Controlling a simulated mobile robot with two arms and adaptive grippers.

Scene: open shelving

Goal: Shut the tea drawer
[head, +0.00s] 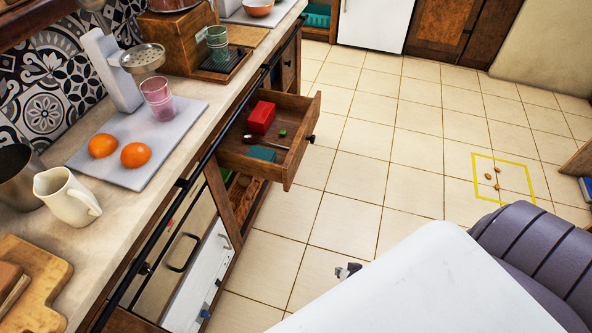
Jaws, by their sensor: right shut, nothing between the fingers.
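The wooden tea drawer (288,172) stands pulled out from the counter front, over the floor. Inside it lie a red box (261,117), a teal box (262,153), a spoon and a small green item. A dark knob (311,138) sits on its front. My right gripper (346,270) shows small at the edge of my white body, below and right of the drawer and apart from it. It is shut and empty, and partly hidden. My left gripper is not in view.
The counter holds a grey board (118,163) with two oranges, a pink cup (158,97) and a white jug (67,196). A dark rail (178,205) runs along its front edge. Tiled floor right of the drawer is clear, except small brown bits inside a yellow square (503,179).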

